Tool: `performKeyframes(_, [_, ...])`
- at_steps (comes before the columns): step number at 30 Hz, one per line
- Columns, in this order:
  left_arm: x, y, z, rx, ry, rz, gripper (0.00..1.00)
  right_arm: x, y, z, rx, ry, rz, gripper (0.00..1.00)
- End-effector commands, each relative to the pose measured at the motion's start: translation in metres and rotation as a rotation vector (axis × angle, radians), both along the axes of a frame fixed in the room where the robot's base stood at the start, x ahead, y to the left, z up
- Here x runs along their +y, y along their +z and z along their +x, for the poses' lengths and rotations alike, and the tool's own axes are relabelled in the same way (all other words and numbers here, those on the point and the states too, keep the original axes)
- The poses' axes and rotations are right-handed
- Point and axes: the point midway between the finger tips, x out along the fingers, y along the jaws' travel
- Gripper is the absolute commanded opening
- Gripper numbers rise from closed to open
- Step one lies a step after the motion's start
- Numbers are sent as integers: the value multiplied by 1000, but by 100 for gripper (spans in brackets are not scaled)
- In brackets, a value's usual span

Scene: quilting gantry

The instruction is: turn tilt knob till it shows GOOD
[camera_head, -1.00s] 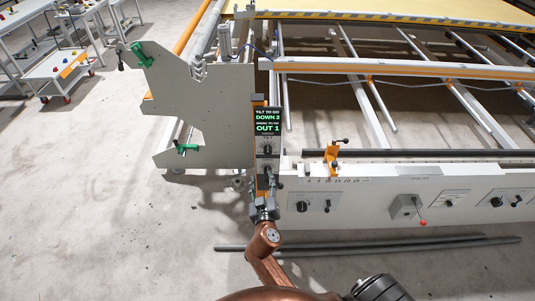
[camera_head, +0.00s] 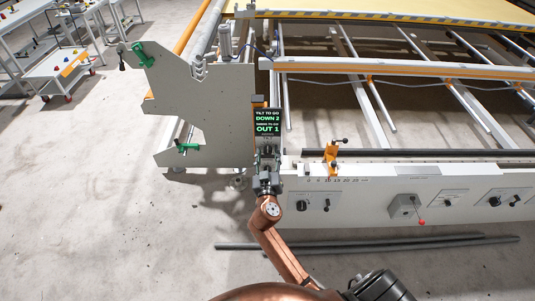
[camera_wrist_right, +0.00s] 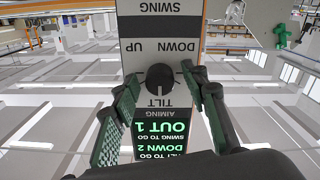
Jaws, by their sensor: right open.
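The tilt knob (camera_wrist_right: 160,78) is a round black dial on a pale panel (camera_wrist_right: 160,50) labelled TILT, UP and DOWN; the right wrist view shows it upside down. The display (camera_head: 268,122) reads TILT TO GO DOWN 2 and a lower line OUT 1; it also shows in the right wrist view (camera_wrist_right: 160,135). My right gripper (camera_wrist_right: 160,92) is open, its green-padded fingers on either side of the knob, apart from it as far as I can tell. In the head view my right gripper (camera_head: 268,160) hides the knob. My left gripper is not in view.
A grey end plate (camera_head: 215,110) with green handles stands left of the display. A white front beam (camera_head: 400,180) with several knobs runs right. An orange clamp (camera_head: 333,155) sits on it. Grey rods (camera_head: 370,244) lie on the floor.

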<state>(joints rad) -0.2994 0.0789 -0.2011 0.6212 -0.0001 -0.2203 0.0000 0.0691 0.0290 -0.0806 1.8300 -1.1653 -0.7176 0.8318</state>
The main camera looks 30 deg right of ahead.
Motion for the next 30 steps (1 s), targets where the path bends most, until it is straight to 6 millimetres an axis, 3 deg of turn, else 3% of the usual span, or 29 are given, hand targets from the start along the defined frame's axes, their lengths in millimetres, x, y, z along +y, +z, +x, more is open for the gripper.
performKeyframes(4, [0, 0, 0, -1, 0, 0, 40, 0, 0, 0, 0, 0, 0, 40])
performKeyframes(21, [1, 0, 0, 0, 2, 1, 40, 0, 0, 0, 1, 1, 1, 1])
performKeyframes(30, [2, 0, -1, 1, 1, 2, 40, 1, 0, 0, 16, 1, -24, 0])
